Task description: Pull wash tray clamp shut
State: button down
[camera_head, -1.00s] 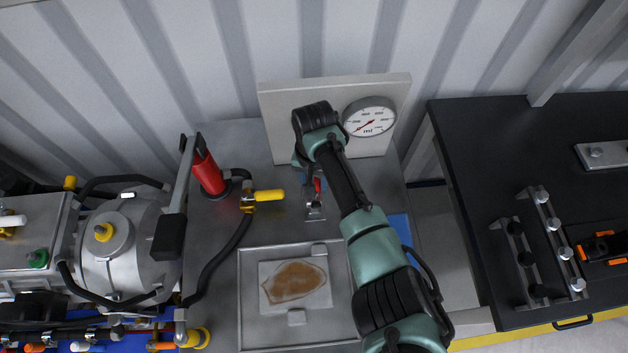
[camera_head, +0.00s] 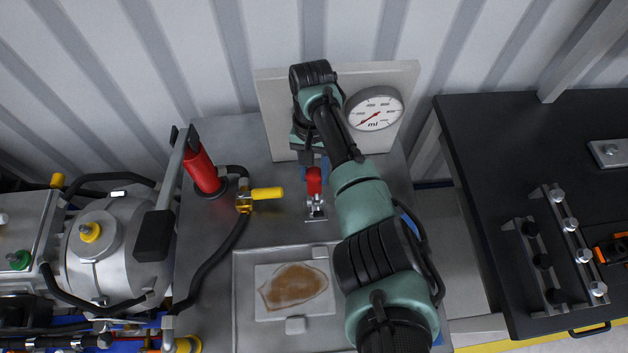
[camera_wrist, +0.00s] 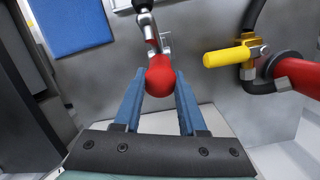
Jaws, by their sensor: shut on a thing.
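The wash tray clamp stands on the grey metal bench behind the wash tray (camera_head: 243,300). Its red handle (camera_head: 314,181) is raised above its metal base (camera_head: 316,208). In the wrist view the round red end of the handle (camera_wrist: 160,76) lies between the two blue fingers of my gripper (camera_wrist: 158,92). My gripper also shows in the head view (camera_head: 313,166), behind the handle. The fingers are shut on the handle. The tray holds a pale plate (camera_head: 270,311) with a brown stain.
A yellow valve handle (camera_head: 267,193) and a red cylinder (camera_head: 203,172) stand left of the clamp. A panel with a dial gauge (camera_head: 374,108) stands behind it. A blue pad (camera_wrist: 77,25) lies on the other side. A black table (camera_head: 480,180) is at the right.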

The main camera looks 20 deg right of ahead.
jog(key=shift+w+d+f+g+b, duration=0.2)
jog(key=shift+w+f+g+b, duration=0.15)
jog(key=shift+b, duration=0.9)
jog(key=shift+r, duration=0.15)
jog(key=shift+c, duration=2.3)
grip_release()
jog(key=shift+r, duration=0.1)
jog(key=shift+w+a, duration=0.1)
jog(key=shift+w+r, duration=0.1)
jog(key=shift+r, duration=0.25)
jog(key=v, duration=1.2)
jog(key=shift+r, duration=0.1)
